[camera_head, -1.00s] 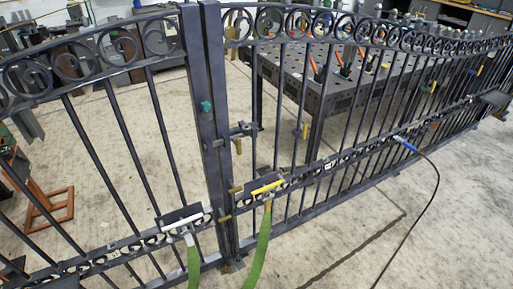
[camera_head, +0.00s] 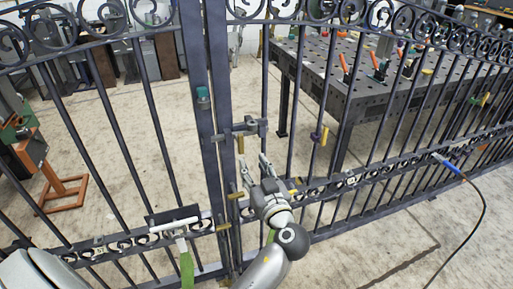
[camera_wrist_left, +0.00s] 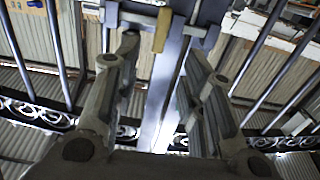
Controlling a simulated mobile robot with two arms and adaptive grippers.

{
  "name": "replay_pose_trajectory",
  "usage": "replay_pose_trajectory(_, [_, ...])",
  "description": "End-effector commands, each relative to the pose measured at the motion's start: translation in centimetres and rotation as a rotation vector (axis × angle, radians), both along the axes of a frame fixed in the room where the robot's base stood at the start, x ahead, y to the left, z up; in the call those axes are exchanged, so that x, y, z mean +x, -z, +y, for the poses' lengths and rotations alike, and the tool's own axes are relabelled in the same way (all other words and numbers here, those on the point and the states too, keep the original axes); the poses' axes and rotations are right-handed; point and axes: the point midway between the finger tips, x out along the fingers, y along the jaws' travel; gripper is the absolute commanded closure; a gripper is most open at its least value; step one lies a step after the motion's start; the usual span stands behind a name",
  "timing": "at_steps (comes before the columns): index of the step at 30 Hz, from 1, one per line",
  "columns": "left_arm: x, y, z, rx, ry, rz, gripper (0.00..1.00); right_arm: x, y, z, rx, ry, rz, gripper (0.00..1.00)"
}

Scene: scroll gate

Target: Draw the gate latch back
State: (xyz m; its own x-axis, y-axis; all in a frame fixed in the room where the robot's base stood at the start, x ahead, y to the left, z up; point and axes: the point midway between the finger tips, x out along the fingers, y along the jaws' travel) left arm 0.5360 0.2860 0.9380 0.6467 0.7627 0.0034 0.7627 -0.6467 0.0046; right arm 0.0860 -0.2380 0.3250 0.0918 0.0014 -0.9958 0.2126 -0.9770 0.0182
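The gate latch (camera_head: 240,130) is a grey sliding bolt with a brass piece (camera_head: 240,146) by the dark gate post (camera_head: 208,150). In the left wrist view the latch bar (camera_wrist_left: 140,18) crosses the top, with the brass piece (camera_wrist_left: 163,30) hanging from it. My left gripper (camera_head: 254,168) is open and empty just below the latch, fingers pointing up towards it. In the wrist view its fingers (camera_wrist_left: 163,52) stand apart on either side of the post, with the brass piece beyond and between their tips. I see no contact with the latch. My right gripper is not in view.
The gate's upright bars (camera_head: 153,110) and scroll bands flank the latch. A perforated metal table (camera_head: 345,85) stands behind the gate.

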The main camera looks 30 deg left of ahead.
Motion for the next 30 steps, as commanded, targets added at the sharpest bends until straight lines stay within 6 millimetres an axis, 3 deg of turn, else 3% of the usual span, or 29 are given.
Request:
replay_pose_trajectory(6, [2.6,-0.4,3.0,0.005,0.001,0.003,0.62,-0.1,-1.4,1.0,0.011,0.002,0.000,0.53])
replay_pose_trajectory(15, [5.8,-0.2,6.7,0.005,0.002,0.005,0.62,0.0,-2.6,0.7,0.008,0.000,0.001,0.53])
replay_pose_trajectory(28, [6.6,0.1,7.6,0.001,0.004,0.006,0.62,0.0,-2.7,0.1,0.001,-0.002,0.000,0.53])
replay_pose_trajectory(30, [6.6,0.1,7.6,0.001,0.004,0.006,0.69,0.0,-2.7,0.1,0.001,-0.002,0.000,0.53])
